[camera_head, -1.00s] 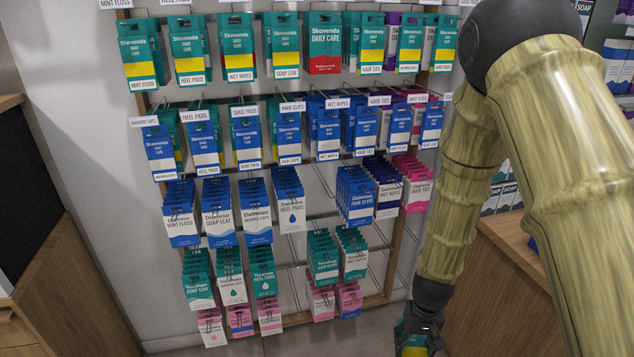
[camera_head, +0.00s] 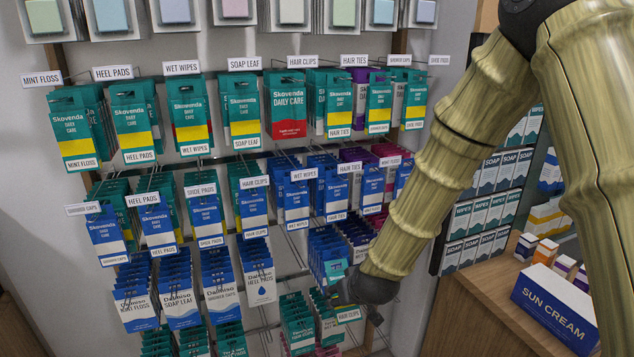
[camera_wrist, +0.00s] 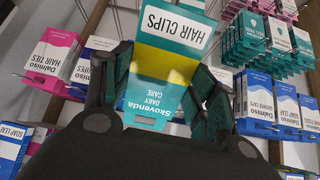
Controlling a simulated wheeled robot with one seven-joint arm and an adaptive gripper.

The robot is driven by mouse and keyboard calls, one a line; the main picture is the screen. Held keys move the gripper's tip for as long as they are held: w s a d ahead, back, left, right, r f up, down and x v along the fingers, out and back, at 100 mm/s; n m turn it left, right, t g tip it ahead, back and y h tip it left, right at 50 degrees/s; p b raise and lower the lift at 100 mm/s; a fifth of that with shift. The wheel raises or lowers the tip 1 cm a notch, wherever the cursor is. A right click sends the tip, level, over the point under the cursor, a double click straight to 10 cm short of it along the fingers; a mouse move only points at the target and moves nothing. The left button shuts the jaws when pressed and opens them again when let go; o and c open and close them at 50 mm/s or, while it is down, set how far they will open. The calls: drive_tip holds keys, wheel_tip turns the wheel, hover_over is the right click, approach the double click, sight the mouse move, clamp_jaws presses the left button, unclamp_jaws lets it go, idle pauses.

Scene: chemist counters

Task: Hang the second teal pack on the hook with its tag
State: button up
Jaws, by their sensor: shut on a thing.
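My gripper (camera_wrist: 160,88) is shut on a teal pack (camera_wrist: 162,62) with a yellow band and a white band reading HAIR CLIPS. The pack appears upside down in the wrist view, between the dark fingers. In the head view my gripper (camera_head: 346,290) is low at the right part of the rack, below the blue packs; its fingers are hard to make out there. A HAIR CLIPS tag (camera_head: 302,61) is in the top pack row, above a teal pack with a red band (camera_head: 287,106). Another HAIR CLIPS tag (camera_head: 254,182) is one row lower, above blue-and-teal packs (camera_head: 253,208).
Teal packs with yellow bands (camera_head: 134,125) fill neighbouring top hooks. Blue packs (camera_head: 178,290) hang in rows below. A counter (camera_head: 480,310) with a SUN CREAM box (camera_head: 555,308) stands at the right. Pink packs (camera_wrist: 59,52) hang beside the gripper in the wrist view.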

drive_tip(key=w+a+r+n+t+y+p, duration=0.1)
drive_tip(key=a+r+t+y+p, duration=0.25)
drive_tip(key=r, duration=1.75)
drive_tip(key=a+r+t+p, duration=0.35)
drive_tip(key=r+t, duration=0.25)
drive_tip(key=r, duration=1.5)
drive_tip(key=shift+f+p+x, duration=0.1)
drive_tip(key=shift+f+x, duration=0.1)
drive_tip(key=shift+x, duration=2)
drive_tip(key=shift+f+p+x, duration=0.1)
drive_tip(key=shift+f+x, duration=0.1)
drive_tip(key=shift+x, duration=2)
drive_tip(key=shift+f+p+x, duration=0.1)
drive_tip(key=shift+f+x, duration=0.1)
drive_tip(key=shift+x, duration=1.95)
drive_tip(key=shift+a, duration=0.15)
drive_tip(key=o, duration=1.1)
drive_tip(key=shift+c, duration=0.2)
